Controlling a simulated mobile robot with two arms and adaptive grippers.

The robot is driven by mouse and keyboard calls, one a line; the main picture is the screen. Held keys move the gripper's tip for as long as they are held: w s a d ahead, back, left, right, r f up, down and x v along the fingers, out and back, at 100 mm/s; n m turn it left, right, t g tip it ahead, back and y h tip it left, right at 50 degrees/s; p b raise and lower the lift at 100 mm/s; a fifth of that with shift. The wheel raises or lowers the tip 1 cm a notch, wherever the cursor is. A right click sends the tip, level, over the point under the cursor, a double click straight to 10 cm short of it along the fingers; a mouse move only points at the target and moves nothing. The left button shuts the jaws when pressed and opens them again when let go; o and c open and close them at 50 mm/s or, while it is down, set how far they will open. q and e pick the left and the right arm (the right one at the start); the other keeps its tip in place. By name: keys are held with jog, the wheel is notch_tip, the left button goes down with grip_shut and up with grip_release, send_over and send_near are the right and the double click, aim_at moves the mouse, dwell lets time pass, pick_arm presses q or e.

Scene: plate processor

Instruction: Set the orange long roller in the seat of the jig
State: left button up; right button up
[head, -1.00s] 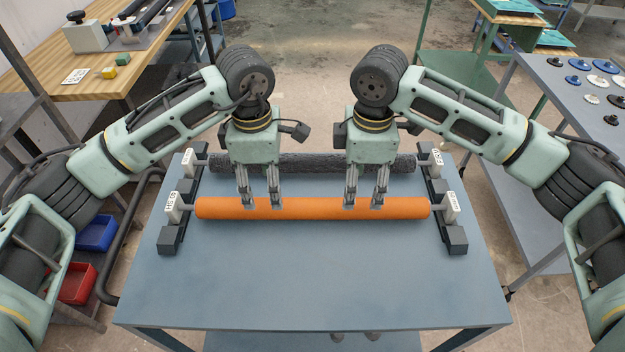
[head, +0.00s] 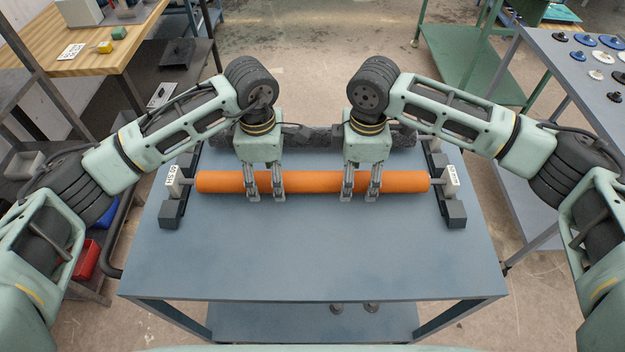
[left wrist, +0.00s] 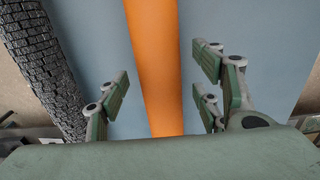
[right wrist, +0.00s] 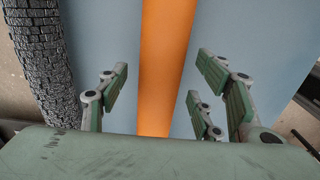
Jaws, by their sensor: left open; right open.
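The orange long roller (head: 315,182) lies level across the front of the jig, its ends at the left bracket (head: 173,213) and right bracket (head: 452,213). Whether its ends rest fully in the seats is too small to tell. My left gripper (head: 266,197) and right gripper (head: 360,198) are open, pointing down over the roller. In the left wrist view the roller (left wrist: 155,60) runs between the open fingers, with gaps on both sides. In the right wrist view the roller (right wrist: 164,60) also passes between open fingers without visible contact.
A dark textured roller (head: 400,136) lies behind the orange one, partly hidden by my grippers. The blue table (head: 315,250) is clear in front. A wooden bench (head: 100,55) stands at the left, and a grey table with discs (head: 590,70) at the right.

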pick_arm(q)
jog(key=shift+f, duration=0.4)
pick_arm(e)
jog(key=shift+f, duration=0.4)
pick_arm(q)
jog(key=shift+c, duration=0.3)
pick_arm(e)
jog(key=shift+c, duration=0.3)
pick_arm(q)
grip_shut()
pick_arm(e)
grip_shut()
pick_arm(q)
jog(key=shift+r, duration=0.1)
pick_arm(e)
jog(key=shift+r, duration=0.1)
